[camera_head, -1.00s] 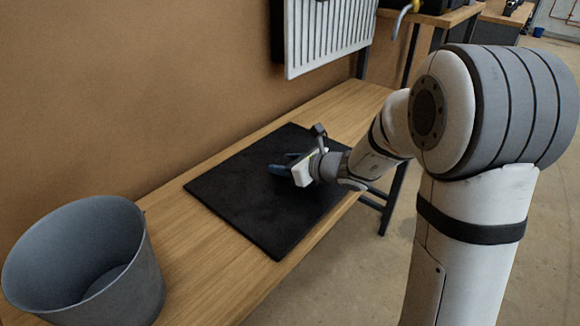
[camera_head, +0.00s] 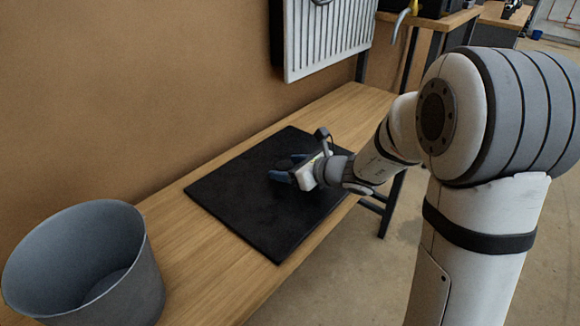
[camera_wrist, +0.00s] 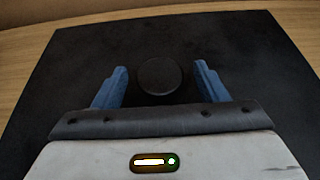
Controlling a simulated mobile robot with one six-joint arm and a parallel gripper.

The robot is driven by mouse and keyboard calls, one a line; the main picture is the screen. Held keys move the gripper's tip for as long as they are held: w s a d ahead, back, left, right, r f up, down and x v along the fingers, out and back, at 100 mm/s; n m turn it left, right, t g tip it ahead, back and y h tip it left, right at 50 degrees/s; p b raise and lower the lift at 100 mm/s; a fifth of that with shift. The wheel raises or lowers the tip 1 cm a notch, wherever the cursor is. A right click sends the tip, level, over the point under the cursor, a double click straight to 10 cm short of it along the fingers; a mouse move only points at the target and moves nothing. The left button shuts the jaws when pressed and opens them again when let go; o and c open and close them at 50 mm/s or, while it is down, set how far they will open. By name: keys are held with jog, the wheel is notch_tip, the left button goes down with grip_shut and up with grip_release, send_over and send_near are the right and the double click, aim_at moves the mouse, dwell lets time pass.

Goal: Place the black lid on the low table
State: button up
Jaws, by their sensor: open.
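The low table (camera_head: 180,246) is a long wooden bench against the brown wall, with a flat black square mat (camera_head: 239,207) on it. A small round black disc, which looks like the black lid (camera_wrist: 160,76), shows in the wrist view over the mat. My gripper (camera_head: 285,167) is low over the mat, its blue fingers apart. In the wrist view the fingers stand left and right of the disc, with a gap on each side. The disc blends into the mat in the head view. I cannot tell its exact height.
A grey bucket (camera_head: 146,272) stands on the near left end of the bench. A white radiator (camera_head: 330,38) hangs on the wall above the far end. Bare wood lies between the bucket and the mat.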

aim_at(312, 216)
jog(key=p+v, duration=0.1)
jog(key=v, duration=0.9)
jog(key=shift+s+d+r+p, duration=0.15)
jog(key=shift+s+d+p, duration=0.05)
jog(key=shift+s+p, duration=0.1)
jog(key=s+n+g, duration=0.1)
jog(key=s+n, duration=0.1)
jog(key=s+a+n+g, duration=0.1)
jog(key=s+n, duration=0.1)
jog(key=s+a+n+g, duration=0.1)
jog(key=s+n, duration=0.1)
jog(key=n, duration=0.1)
jog(key=shift+s+a+f+g+h, duration=0.1)
jog(key=shift+s+f+g+h, duration=0.2)
jog(key=shift+s+f, duration=0.1)
jog(key=s+d+f+n+g+h, duration=0.1)
jog(key=s+d+n+g+h, duration=0.1)
jog(key=s+d+n+h, duration=0.8)
jog(key=s+d+n, duration=0.2)
jog(key=s+n, duration=0.1)
jog(key=n, duration=0.5)
jog(key=shift+f+n+g, duration=0.3)
jog(key=shift+f+g, duration=0.05)
jog(key=shift+g, duration=0.05)
jog(key=shift+r, duration=0.1)
